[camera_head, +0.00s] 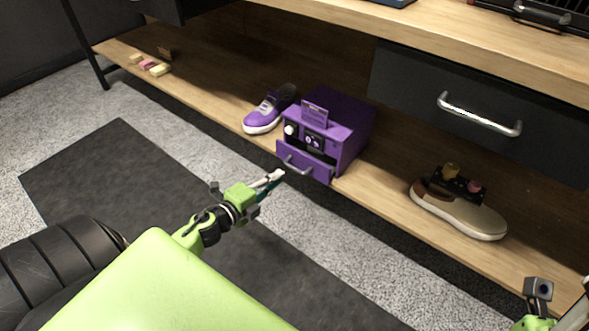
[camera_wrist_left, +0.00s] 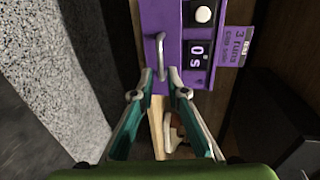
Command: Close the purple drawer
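The purple box (camera_head: 345,118) stands on the low wooden shelf. Its purple drawer (camera_head: 318,174) is at the bottom of the front, which juts out a little from the box. A curved metal handle (camera_head: 298,166) is on the drawer, and it also shows in the left wrist view (camera_wrist_left: 160,52). My left gripper (camera_head: 276,179) is just in front of the drawer. In the left wrist view its fingertips (camera_wrist_left: 161,76) are a small gap apart, with the handle just ahead between them. I cannot tell if they touch it. My right arm shows at the lower right; its fingertips are not clear.
A purple sneaker (camera_head: 268,110) stands left of the box. A dark drawer (camera_head: 480,95) hangs above. The carpet before the shelf is clear.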

